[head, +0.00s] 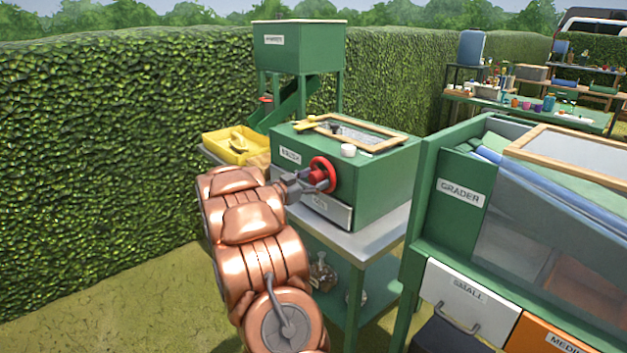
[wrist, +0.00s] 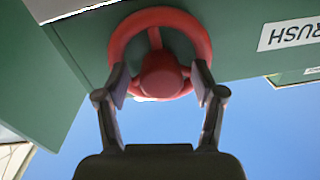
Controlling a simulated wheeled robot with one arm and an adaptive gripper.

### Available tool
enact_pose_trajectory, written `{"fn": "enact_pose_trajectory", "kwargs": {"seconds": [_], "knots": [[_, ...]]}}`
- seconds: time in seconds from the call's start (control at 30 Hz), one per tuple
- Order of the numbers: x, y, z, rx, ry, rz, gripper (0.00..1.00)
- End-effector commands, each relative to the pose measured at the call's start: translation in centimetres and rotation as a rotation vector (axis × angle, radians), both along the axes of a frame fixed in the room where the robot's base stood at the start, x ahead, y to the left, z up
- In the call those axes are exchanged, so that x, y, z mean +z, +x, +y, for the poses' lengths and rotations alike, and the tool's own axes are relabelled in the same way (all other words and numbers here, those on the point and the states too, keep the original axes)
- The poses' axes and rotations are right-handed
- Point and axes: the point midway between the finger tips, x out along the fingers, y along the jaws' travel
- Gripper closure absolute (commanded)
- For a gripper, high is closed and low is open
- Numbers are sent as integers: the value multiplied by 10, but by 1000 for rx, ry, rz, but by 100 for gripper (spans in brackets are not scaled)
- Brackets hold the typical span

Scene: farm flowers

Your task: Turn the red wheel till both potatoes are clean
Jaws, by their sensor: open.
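The red wheel (head: 322,174) is on the front face of the green box (head: 385,185) labelled BRUSH. In the wrist view the red wheel (wrist: 160,82) fills the upper middle, with its rim, spokes and round hub showing. My gripper (head: 318,180) is at the wheel. In the wrist view my gripper (wrist: 161,85) is open, with one fingertip on each side of the hub, near the lower rim. I cannot tell whether the fingertips touch the wheel. The potatoes are not clearly visible; the box has a framed window on top, and what lies under it is too small to tell.
A yellow tray (head: 238,146) stands left of the box on the metal table (head: 375,232). A green hopper (head: 298,48) with a chute stands behind. The GRADER machine (head: 455,215) is close on the right. A hedge (head: 100,140) runs along the left.

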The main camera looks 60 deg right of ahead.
Motion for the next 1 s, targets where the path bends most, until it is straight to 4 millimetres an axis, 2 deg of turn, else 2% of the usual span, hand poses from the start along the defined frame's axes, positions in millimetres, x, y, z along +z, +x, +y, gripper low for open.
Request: {"fn": "enact_pose_trajectory", "kwargs": {"seconds": [0.3, 0.87, 1.0], "knots": [[1, 0, -2, 1, -1, -1, 32], [1, 0, -1, 1, -1, -1, 90], [0, 0, -1, 1, -1, -5, 92]]}}
